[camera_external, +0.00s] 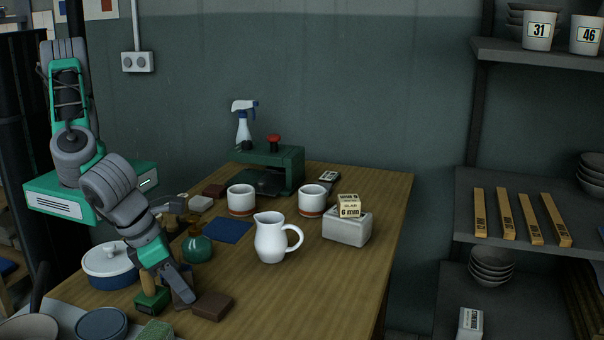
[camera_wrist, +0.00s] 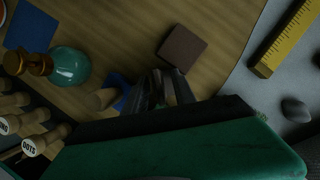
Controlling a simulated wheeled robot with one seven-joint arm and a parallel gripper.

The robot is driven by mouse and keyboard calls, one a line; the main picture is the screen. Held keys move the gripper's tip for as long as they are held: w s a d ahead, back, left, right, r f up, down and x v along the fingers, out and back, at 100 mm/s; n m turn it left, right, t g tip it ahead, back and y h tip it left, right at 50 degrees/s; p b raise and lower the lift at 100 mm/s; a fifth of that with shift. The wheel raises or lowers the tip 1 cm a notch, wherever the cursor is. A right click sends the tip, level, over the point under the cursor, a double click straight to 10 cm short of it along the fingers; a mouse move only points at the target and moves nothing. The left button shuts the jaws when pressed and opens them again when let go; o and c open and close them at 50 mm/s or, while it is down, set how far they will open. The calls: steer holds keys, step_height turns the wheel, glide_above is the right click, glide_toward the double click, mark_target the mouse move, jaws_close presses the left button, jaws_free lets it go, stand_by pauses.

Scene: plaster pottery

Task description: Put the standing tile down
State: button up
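A dark brown tile (camera_external: 213,306) lies flat on the table beside my gripper. It also shows in the wrist view (camera_wrist: 183,47), just beyond my fingertips. My gripper (camera_external: 184,294) points down, low over the front left of the table. A second dark brown piece, seemingly the standing tile (camera_external: 177,296), is upright at my fingers and mostly hidden by them. In the wrist view my gripper (camera_wrist: 168,88) has its fingers close around a thin brownish edge. Shadow hides whether they press on it.
A green block with a wooden handle (camera_external: 151,299) stands close left of my gripper. A teal bottle (camera_external: 197,246), a lidded white pot (camera_external: 110,266) and a blue mat (camera_external: 227,230) are near. A white pitcher (camera_external: 271,240) stands mid-table. The front right tabletop is clear.

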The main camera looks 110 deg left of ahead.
steer(key=shift+c, duration=0.5)
jaws_close()
